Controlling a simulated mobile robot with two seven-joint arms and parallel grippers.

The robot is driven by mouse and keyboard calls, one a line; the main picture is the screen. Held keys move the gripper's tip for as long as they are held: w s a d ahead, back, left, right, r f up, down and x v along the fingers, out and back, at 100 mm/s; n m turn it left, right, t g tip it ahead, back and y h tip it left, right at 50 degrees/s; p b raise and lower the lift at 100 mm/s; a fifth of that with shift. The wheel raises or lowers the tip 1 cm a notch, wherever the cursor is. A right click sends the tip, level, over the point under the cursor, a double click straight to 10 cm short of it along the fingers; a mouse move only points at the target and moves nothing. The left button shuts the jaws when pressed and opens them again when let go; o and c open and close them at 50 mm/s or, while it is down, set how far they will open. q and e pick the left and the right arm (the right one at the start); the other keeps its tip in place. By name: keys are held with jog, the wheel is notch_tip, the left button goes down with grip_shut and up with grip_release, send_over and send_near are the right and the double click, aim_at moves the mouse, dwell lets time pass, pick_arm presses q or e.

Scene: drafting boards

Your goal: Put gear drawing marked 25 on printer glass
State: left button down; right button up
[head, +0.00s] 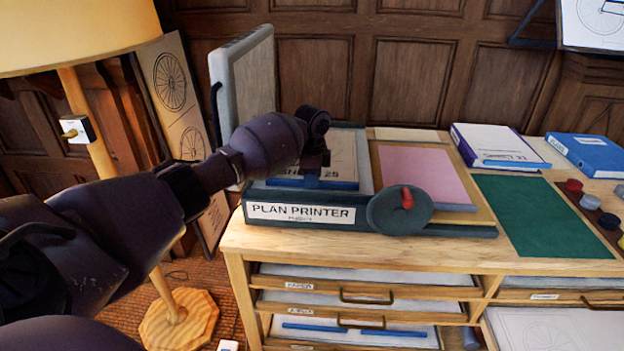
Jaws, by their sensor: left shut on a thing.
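The drawing marked 25 (343,155) is a pale sheet with a blue strip along its near edge, over the left part of the plan printer (262,221). My left gripper (313,176) is shut on its blue strip, and my arm hides part of the lettering. The printer glass (364,158) shows as a grey border beside the sheet. I cannot tell whether the sheet touches the glass. The printer lid (252,78) stands open, upright at the back left. My right gripper is not in view.
A pink sheet (420,172) lies right of the glass, behind a round dial with a red knob (407,197). A lamp (92,140) stands left.

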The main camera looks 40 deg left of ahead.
pick_arm(q)
jog(key=shift+f, duration=0.1)
jog(key=c, duration=1.5)
grip_release()
jog(key=shift+f, duration=0.1)
jog(key=shift+c, duration=0.2)
jog(key=o, duration=0.4)
jog(key=shift+o, duration=0.2)
notch_tip(320, 180, up, 12)
jog(key=p, duration=0.2)
jog(key=shift+r, duration=0.2)
